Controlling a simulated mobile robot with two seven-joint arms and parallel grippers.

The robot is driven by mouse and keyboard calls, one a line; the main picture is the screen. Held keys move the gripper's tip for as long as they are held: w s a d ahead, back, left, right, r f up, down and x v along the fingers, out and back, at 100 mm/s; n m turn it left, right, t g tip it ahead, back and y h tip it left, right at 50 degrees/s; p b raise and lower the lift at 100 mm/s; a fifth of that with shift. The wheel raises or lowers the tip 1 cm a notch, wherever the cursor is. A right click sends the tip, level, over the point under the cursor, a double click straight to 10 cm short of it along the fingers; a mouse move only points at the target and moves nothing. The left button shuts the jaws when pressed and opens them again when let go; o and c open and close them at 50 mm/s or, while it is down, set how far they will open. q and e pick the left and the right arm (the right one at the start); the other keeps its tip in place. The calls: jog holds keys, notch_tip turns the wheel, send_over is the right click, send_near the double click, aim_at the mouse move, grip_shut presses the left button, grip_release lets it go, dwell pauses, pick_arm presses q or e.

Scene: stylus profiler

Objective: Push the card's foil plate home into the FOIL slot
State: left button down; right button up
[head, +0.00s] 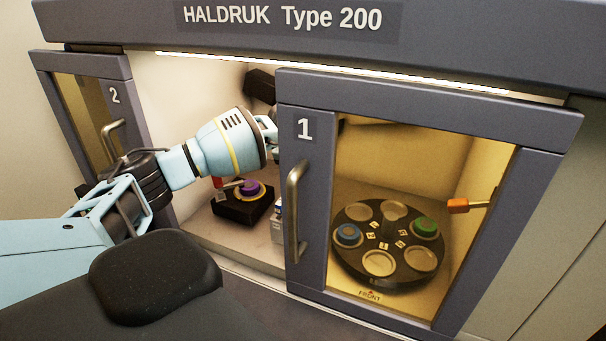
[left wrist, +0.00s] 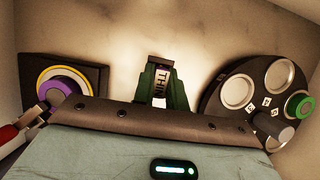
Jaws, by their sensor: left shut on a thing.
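My left arm comes in from the left in the head view and reaches through the gap between the two doors. Its gripper (head: 270,130) is partly hidden behind the frame of door 1. In the left wrist view the gripper (left wrist: 161,68) has dark green fingers, shut on a narrow piece with a pale label reading "THIN" (left wrist: 163,83). I take this to be the card, but cannot tell for sure. The foil plate and the FOIL slot cannot be made out in either view. My right gripper is not in view.
A black stand (head: 243,207) with a purple disc (head: 251,187) is below my arm. A black turntable (head: 386,278) with blue and green discs sits behind door 1 (head: 294,200). An orange-tipped lever (head: 458,206) juts from the right. Door 2 (head: 95,125) is at left.

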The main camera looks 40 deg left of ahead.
pick_arm(q)
jog(key=c, duration=1.3)
grip_release()
jog(key=shift+c, duration=0.2)
jog(key=shift+c, duration=0.3)
